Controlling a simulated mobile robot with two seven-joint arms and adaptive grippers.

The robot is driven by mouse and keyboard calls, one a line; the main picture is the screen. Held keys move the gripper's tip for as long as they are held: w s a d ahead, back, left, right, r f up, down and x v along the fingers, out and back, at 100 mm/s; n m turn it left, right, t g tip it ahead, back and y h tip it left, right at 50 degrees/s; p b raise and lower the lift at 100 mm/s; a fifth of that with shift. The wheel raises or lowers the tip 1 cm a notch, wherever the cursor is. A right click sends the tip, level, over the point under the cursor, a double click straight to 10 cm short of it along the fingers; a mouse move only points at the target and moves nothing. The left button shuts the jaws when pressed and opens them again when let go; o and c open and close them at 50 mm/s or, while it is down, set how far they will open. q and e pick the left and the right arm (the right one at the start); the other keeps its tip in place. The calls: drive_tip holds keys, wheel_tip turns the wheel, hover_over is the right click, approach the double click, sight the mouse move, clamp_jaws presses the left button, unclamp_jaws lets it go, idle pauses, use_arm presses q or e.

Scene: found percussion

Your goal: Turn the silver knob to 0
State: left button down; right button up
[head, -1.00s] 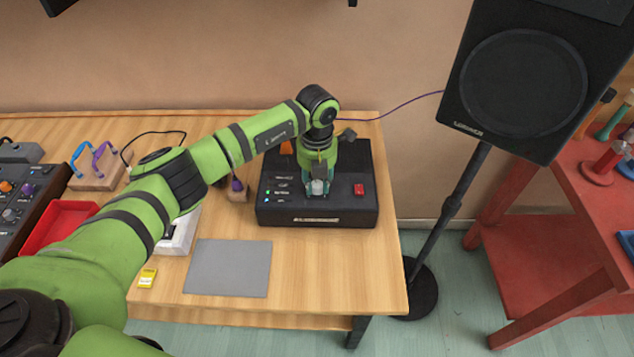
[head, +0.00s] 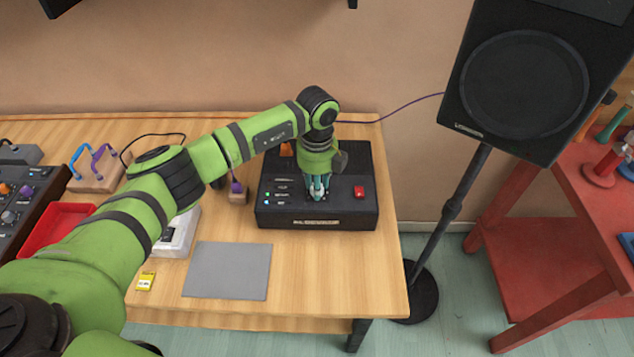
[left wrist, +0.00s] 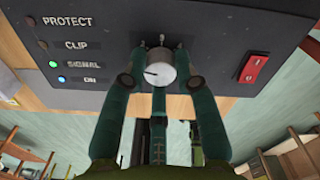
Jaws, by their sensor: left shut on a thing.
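The silver knob (left wrist: 158,70) is on the top face of a black amplifier box (head: 300,217) on the wooden table. In the left wrist view its dark pointer line points to the left of the picture. No number scale is readable around it. My left gripper (head: 318,192) reaches down from above onto the knob. In the left wrist view its green fingers (left wrist: 158,80) are closed around the knob's sides. In the head view the fingers mostly hide the knob. My right gripper is not in view.
A red rocker switch (left wrist: 253,68) sits right of the knob, and lit indicators (left wrist: 57,64) sit left. A grey mat (head: 228,270) lies in front. A large black speaker (head: 530,85) on a stand is at the right. A red tray (head: 55,229) is at the left.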

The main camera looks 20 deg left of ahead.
use_arm(q)
drive_tip(key=n+p, duration=0.1)
drive_tip(key=n, duration=0.4)
drive_tip(key=shift+n, duration=0.3)
drive_tip(key=n+p, duration=0.1)
drive_tip(key=n, duration=0.4)
drive_tip(key=shift+n+p, duration=0.35)
drive_tip(key=shift+n, duration=0.05)
drive_tip(key=c, duration=0.9)
unclamp_jaws()
drive_tip(key=shift+c, duration=0.2)
wheel_tip(320, 180, up, 12)
drive_tip(key=shift+s+f, duration=0.1)
